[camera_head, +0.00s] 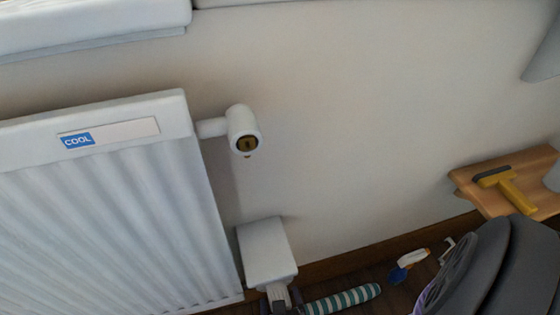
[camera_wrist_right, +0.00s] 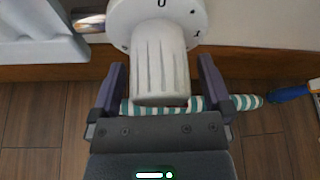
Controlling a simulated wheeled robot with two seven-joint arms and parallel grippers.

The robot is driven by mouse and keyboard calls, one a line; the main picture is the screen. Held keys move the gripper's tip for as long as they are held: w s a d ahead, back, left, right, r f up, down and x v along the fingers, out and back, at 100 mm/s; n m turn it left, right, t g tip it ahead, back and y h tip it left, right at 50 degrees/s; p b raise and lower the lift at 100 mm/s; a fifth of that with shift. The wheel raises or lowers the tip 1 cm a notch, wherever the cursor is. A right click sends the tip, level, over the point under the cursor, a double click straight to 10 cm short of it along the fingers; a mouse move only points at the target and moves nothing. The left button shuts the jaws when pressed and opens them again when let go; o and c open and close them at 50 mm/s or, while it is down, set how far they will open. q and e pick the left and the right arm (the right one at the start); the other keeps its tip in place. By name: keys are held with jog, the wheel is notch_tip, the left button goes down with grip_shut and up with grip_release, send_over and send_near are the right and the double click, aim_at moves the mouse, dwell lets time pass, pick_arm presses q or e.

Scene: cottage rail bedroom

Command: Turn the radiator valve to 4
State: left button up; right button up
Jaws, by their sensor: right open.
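The white radiator valve has a fluted knob (camera_wrist_right: 160,65) in front of a round white dial (camera_wrist_right: 195,18) in the right wrist view. A 1 and a star-like mark show on the dial's right; its top is cut off, and I cannot tell the setting. My right gripper (camera_wrist_right: 160,85) is open, a finger on each side of the knob with small gaps. My left gripper is not in view.
The white radiator (camera_head: 110,205) with a blue COOL label stands left. A rounded white fitting (camera_head: 240,122) joins its upper corner. A striped roll (camera_head: 345,298) and a blue-and-white brush (camera_head: 405,263) lie on the floor.

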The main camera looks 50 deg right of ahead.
jog(key=c, duration=1.2)
jog(key=shift+c, duration=0.2)
jog(key=m+t+y, duration=0.1)
jog(key=m, duration=0.1)
jog(key=shift+m+y, duration=0.3)
jog(key=shift+m, duration=0.1)
jog(key=shift+a+m+t+y, duration=0.1)
jog(key=shift+m+t+y, duration=0.45)
jog(key=shift+m, duration=0.35)
jog(key=o, duration=1.2)
